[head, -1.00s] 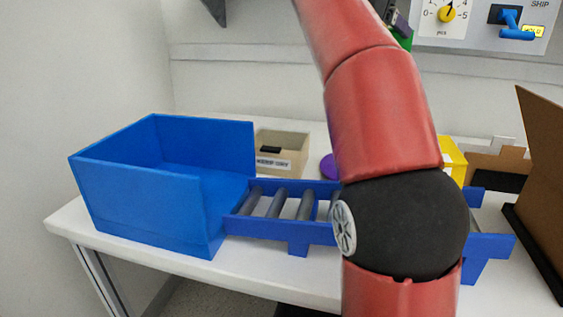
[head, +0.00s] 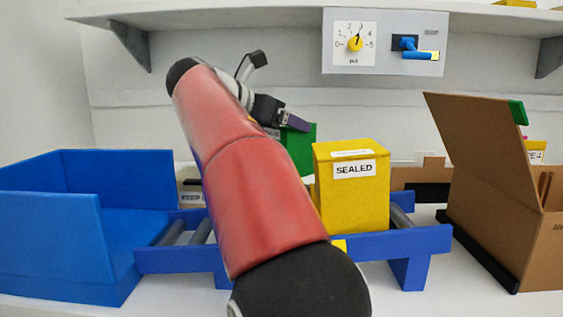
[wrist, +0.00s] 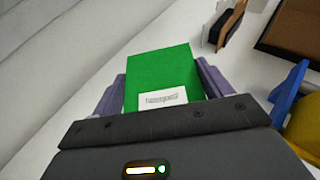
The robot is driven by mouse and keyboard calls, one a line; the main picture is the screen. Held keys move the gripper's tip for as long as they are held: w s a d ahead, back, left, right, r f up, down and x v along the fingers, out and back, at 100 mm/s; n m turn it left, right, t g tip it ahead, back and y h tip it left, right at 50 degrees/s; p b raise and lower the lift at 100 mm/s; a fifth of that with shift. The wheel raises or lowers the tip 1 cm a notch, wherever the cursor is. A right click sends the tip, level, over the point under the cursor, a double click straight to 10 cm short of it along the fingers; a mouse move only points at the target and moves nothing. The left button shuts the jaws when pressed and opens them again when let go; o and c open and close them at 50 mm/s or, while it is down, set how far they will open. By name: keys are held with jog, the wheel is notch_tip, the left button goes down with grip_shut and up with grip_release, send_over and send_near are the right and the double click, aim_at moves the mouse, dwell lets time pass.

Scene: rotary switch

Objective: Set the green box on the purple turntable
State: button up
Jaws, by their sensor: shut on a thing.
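The green box (head: 301,150) is held in my gripper (head: 297,124), behind the yellow box in the head view. In the wrist view the green box (wrist: 163,76) with a white label sits between the two purple-grey fingers, which are shut on it. The box's underside is hidden, so I cannot tell how high it is. The purple turntable is not visible now in either view; my arm covers part of the table in the head view.
A blue bin (head: 55,215) is at left, an open cardboard box (head: 500,190) at right. A panel with a yellow dial (head: 355,44) and a blue lever hangs above.

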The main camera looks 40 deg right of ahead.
jog(key=shift+f+b, duration=0.85)
jog(key=shift+f, duration=1.45)
jog(key=shift+f, duration=0.1)
jog(key=o, duration=1.6)
jog(key=shift+a+r, duration=0.15)
jog(key=shift+r, duration=0.05)
jog(key=p+v, duration=0.3)
jog(key=v, duration=0.8)
jog(key=shift+a, duration=0.3)
